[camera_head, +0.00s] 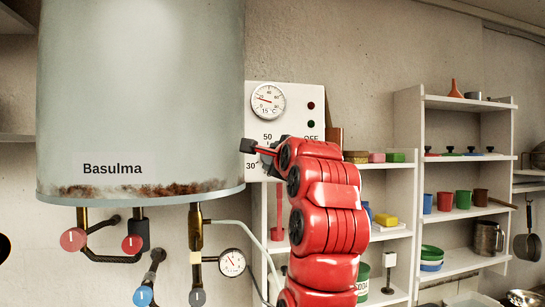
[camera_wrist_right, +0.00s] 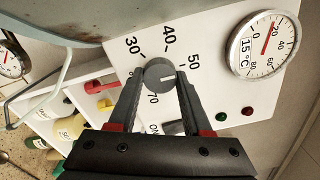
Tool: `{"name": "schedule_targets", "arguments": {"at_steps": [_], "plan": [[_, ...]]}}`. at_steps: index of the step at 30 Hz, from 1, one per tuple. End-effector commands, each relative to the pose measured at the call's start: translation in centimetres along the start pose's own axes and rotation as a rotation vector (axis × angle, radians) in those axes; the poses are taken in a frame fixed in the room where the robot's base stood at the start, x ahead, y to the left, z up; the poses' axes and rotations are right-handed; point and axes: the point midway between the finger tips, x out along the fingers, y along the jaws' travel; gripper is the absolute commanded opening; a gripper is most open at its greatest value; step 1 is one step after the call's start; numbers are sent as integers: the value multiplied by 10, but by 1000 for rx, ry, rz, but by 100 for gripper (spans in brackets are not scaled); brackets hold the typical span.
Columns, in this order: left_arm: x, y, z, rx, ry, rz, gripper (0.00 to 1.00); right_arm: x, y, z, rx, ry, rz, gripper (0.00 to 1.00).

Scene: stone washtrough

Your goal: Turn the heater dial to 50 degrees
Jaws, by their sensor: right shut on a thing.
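The heater dial (camera_wrist_right: 159,70) is a round grey knob on the white control panel (camera_wrist_right: 222,88), with numbers 30, 40, 50 and 70 around it. My right gripper (camera_wrist_right: 160,82) has a finger on each side of the dial and is shut on it. The white pointer mark on the knob points right in the wrist view, near the 50 or slightly below it. In the head view my right gripper (camera_head: 262,149) is at the panel (camera_head: 312,92), under the 50 label, and hides most of the dial. My left gripper is not in view.
A round thermometer (camera_head: 267,101) on the panel reads about 15. The large boiler (camera_head: 140,90) hangs left, with pipes, red and blue valves and a pressure gauge (camera_head: 232,262) below. Shelves (camera_head: 405,130) with cups and containers stand right.

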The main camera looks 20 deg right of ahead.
Motion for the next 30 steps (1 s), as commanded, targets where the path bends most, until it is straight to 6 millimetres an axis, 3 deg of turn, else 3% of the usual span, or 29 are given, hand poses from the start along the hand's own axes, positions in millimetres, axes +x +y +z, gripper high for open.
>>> {"name": "schedule_targets", "arguments": {"at_steps": [9,10,14,30], "plan": [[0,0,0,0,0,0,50,-1,-3,2,0,-4,-9,0],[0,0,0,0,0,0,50,-2,-4,2,0,-4,-9,55],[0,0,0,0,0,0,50,-1,-3,1,0,-3,-7,78],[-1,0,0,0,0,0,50,-5,-2,-2,0,-1,-7,80]]}}
